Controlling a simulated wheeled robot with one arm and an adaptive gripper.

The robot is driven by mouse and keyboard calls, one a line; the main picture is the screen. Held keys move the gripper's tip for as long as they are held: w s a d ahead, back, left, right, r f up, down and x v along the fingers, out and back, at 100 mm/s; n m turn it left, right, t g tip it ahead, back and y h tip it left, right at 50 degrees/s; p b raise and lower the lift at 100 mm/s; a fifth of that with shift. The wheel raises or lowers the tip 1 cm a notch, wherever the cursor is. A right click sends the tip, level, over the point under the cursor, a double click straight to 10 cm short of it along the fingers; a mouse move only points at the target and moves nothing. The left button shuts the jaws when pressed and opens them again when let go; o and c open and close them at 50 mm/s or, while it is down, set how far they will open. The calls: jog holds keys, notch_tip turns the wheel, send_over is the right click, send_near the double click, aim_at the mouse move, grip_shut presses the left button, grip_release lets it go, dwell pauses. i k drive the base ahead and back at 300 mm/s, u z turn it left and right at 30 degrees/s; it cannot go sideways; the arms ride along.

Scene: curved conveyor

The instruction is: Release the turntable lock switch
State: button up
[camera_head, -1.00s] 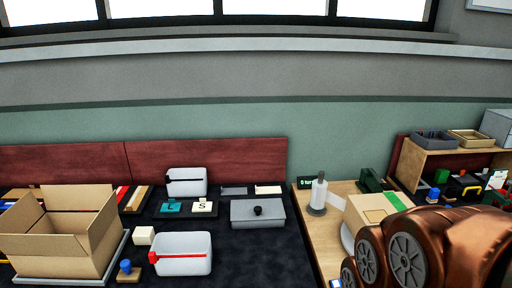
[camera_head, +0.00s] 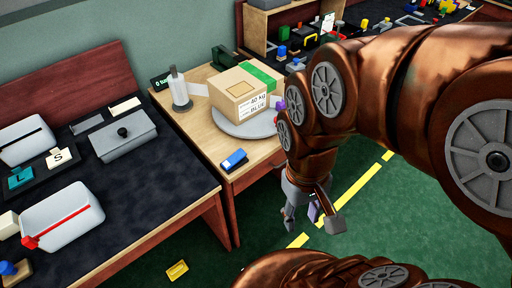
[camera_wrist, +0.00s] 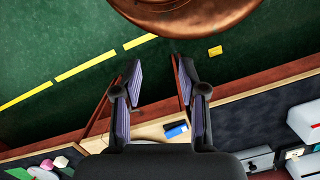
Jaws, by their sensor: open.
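A small blue switch (camera_head: 234,160) with a white part lies near the front edge of the wooden table (camera_head: 205,118); I take it for the lock switch. It also shows in the wrist view (camera_wrist: 176,130), low between the fingers and nearer the right one. The grey round turntable (camera_head: 228,126) is behind it, bearing a cardboard box (camera_head: 238,92) with green tape and a label. My gripper (camera_head: 312,218) is open and empty, to the right of the table over the green floor. In the wrist view my gripper (camera_wrist: 160,75) has its fingers spread.
A dark-topped bench (camera_head: 120,195) on the left bears bins and a lidded grey box (camera_head: 124,136). A white roll on a stand (camera_head: 179,90) is at the table's back left. A yellow piece (camera_head: 177,271) lies on the floor. A shelf with several small items is behind.

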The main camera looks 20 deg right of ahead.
aim_at(234, 159)
jog(key=z, duration=0.05)
jog(key=i, duration=0.15)
jog(key=z, duration=1.1)
jog(key=k, duration=1)
jog(key=u, duration=1.25)
jog(key=i, duration=0.5)
jog(key=u, duration=0.15)
